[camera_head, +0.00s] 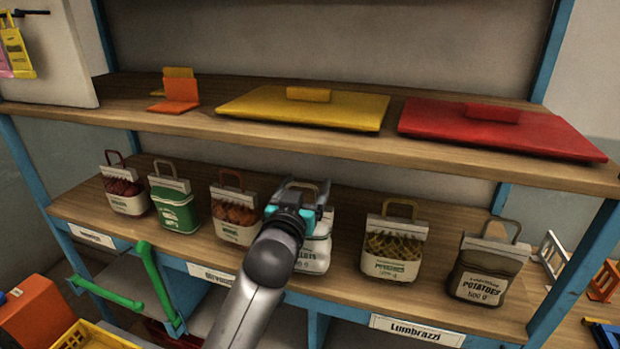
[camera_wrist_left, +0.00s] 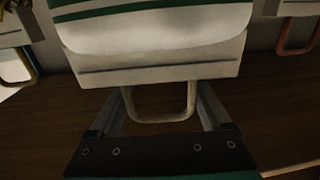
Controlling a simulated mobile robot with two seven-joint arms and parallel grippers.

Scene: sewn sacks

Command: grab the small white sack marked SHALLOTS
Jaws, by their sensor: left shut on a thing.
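The small white sack (camera_head: 317,254) stands on the lower shelf board, mostly hidden behind my left gripper; the visible end of its label reads like "LLOTS". In the left wrist view the sack (camera_wrist_left: 155,35) appears upside down, with a pale top band, a green stripe and a tan loop handle (camera_wrist_left: 160,117). My left gripper (camera_head: 300,203) is at the top of the sack, shut on it, with the handle loop between its fingers (camera_wrist_left: 162,100) in the wrist view. The exact contact is hard to see. My right gripper is not in view.
Other sacks stand on both sides: an orange-brown one (camera_head: 236,215) to the left and a potato sack (camera_head: 393,250) to the right.

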